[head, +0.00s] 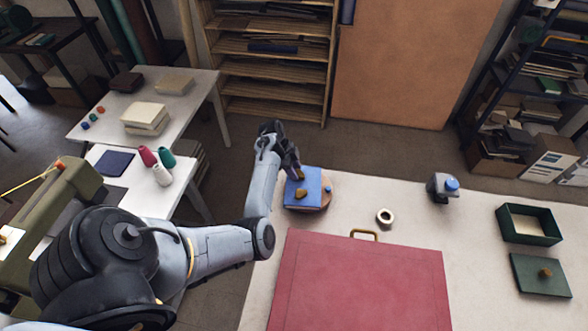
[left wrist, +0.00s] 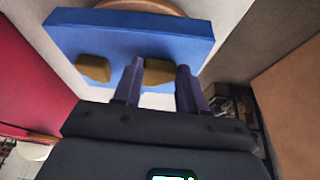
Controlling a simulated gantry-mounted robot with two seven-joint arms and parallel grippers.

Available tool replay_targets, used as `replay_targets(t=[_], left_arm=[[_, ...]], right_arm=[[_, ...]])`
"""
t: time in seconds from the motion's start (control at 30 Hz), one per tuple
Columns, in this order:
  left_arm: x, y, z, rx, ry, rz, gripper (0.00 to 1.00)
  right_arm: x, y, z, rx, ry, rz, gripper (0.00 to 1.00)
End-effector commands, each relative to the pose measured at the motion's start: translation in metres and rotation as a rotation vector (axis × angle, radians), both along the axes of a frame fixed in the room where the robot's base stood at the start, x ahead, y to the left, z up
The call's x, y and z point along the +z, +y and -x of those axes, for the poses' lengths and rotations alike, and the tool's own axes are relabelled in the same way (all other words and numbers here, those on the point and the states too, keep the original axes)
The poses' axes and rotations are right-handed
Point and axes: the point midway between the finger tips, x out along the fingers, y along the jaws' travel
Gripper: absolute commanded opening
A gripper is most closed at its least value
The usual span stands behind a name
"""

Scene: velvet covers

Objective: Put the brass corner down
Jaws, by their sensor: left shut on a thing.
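A brass corner (left wrist: 158,74) is between the two fingers of my left gripper (left wrist: 160,66). In the head view the gripper (head: 297,172) is at the far edge of a blue book-like block (head: 313,186), which also shows in the left wrist view (left wrist: 130,35). A second brass corner (head: 301,194) lies on the block, apart from the fingers; it shows in the left wrist view (left wrist: 93,68) left of them. I cannot tell whether the held corner touches the block. My right gripper is not in view.
The block sits on a round wooden stand (head: 326,204). A large red panel (head: 360,285) with a brass handle (head: 364,234) covers the near table.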

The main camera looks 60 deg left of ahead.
Motion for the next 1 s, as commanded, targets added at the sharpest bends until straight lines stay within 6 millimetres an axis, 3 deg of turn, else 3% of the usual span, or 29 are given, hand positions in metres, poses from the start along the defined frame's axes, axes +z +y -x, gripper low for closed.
replay_targets(t=[0.47,0.5,0.63,1.0], left_arm=[[-0.0072,0.0004,0.0,0.0,-0.001,-0.001,0.13],[-0.0061,0.0004,-0.0001,0.001,-0.001,-0.001,0.47],[-0.0061,0.0003,-0.0001,0.001,-0.001,-0.001,0.67],[-0.0017,0.0004,-0.0003,0.0,-0.001,-0.002,0.67]], right_arm=[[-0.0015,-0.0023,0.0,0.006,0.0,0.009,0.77],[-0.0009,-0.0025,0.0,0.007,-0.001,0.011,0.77],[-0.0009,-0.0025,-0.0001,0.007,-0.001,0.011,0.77],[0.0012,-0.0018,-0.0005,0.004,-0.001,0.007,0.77]])
